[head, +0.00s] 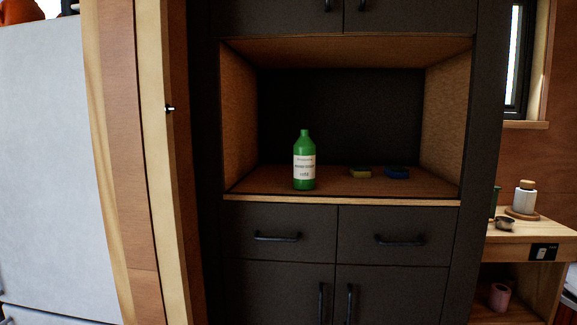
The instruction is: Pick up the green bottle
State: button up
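The green bottle (304,160) stands upright in the open niche of a dark cabinet, left of the niche's middle and close to its front edge. It has a white label with dark print and a narrow neck. Nothing covers it. My gripper does not show in the head view.
Wooden side walls bound the niche. A wooden door frame (160,160) and white fridge (45,160) stand left. A wooden table (535,228) stands right.

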aim_at(304, 149)
jog(key=i+j, duration=0.1)
jog(key=i, duration=0.45)
jog(key=i+j+z, duration=0.1)
jog(key=i, duration=0.5)
